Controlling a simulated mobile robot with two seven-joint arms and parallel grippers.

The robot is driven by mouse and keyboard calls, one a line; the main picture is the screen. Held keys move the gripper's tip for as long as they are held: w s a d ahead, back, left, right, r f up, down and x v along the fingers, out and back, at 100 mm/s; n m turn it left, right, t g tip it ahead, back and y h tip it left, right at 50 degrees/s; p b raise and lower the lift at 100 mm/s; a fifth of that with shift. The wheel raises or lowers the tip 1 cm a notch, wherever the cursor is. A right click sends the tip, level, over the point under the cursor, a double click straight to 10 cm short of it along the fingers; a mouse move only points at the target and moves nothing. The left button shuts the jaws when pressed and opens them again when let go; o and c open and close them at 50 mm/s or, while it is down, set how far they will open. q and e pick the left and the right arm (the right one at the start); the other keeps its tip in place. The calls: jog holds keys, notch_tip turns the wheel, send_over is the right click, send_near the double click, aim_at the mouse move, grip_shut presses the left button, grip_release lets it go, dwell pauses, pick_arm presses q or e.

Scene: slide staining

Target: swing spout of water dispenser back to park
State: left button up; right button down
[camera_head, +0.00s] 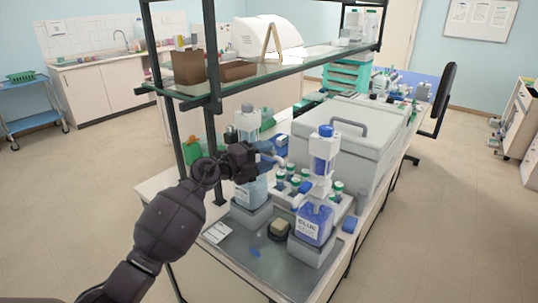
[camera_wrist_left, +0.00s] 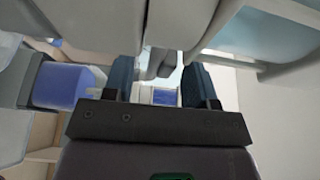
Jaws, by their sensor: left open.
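The water dispenser (camera_head: 253,192) is a bottle of pale blue liquid on a grey block at the left of the bench. My left gripper (camera_head: 268,160) is beside its upper part, covering some of its neck. In the left wrist view, the fingers of this gripper (camera_wrist_left: 160,85) stand apart. A grey-white part, apparently the spout (camera_wrist_left: 163,62), shows between them. I cannot tell whether a finger touches it. The spout's exact direction is partly hidden by the gripper in the head view. My right gripper is not in view.
A dark blue dispenser (camera_head: 314,222) stands to the right on its own block. Green-capped bottles (camera_head: 296,183) stand between and behind. A glass shelf (camera_head: 280,72) spans above. A large grey box (camera_head: 345,145) is behind.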

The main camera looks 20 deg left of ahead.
pick_arm(q)
jog(key=shift+w+d, duration=0.45)
jog(key=shift+w, duration=0.05)
grip_shut()
